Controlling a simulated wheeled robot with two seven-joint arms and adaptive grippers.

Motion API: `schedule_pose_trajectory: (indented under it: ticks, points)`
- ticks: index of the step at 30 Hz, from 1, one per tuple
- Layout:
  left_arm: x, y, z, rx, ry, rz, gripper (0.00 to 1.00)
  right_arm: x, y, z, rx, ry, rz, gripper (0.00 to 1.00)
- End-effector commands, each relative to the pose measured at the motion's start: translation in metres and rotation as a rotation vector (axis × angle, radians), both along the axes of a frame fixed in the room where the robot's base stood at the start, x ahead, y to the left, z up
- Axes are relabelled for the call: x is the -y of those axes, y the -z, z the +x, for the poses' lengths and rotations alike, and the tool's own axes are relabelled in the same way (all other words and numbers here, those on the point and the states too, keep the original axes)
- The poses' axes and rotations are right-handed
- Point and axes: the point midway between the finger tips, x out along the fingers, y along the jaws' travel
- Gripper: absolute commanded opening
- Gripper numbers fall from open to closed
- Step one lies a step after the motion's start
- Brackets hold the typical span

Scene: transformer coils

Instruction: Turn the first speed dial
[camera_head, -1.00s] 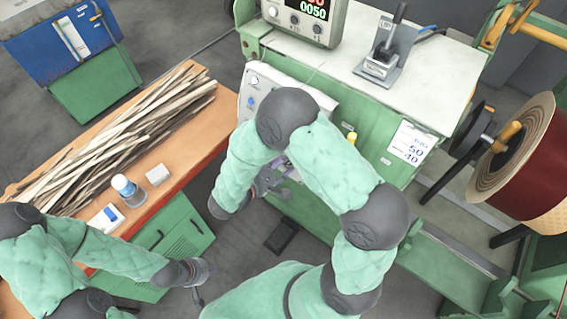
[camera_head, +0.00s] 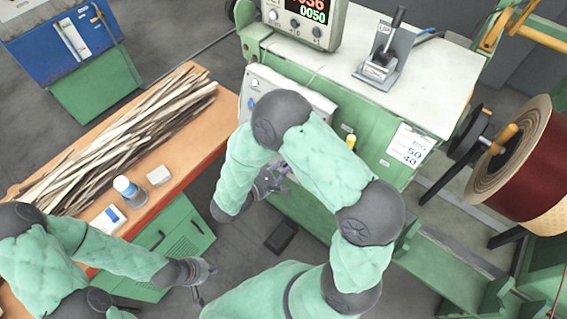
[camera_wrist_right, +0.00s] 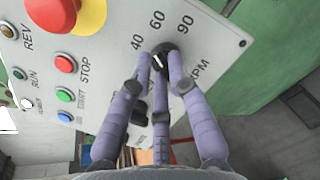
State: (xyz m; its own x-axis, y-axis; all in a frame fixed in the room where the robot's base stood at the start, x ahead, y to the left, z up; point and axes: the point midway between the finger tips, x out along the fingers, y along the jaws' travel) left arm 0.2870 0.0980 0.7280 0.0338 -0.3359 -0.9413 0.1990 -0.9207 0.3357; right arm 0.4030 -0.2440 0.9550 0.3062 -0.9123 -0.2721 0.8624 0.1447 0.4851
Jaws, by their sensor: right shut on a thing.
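The control panel (camera_wrist_right: 208,22) fills the upper part of the right wrist view. A black speed dial (camera_wrist_right: 168,54) with a white pointer mark sits among the printed 40, 60, 90 and RPM marks. My right gripper (camera_wrist_right: 161,58) is shut on this dial, its purple fingers around the knob and partly hiding it. In the head view my right gripper (camera_head: 270,183) is at the panel's lower part, where my arm hides most of it. My left gripper (camera_head: 203,273) hangs beside the orange bench, away from the panel; its opening is too small to judge.
The panel also carries a red emergency button (camera_wrist_right: 86,14), a red stop button (camera_wrist_right: 66,63), and green and blue buttons. The orange bench (camera_head: 190,150) with wood strips stands left; a wire spool (camera_head: 535,150) stands right.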

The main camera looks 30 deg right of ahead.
Motion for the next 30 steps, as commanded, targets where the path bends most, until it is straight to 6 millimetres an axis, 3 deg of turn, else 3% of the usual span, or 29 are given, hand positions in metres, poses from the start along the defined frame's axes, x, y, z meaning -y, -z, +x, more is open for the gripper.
schedule_pose_trajectory:
  ticks: [15,30]
  points:
    - [0.000,-0.022,0.000,0.000,0.000,0.000,0.00,-0.001,0.000,0.001,-0.354,-0.154,-0.146,0.00]
    - [0.000,-0.028,0.000,0.000,0.000,0.000,0.00,-0.001,0.002,0.001,-0.484,-0.211,-0.200,0.00]
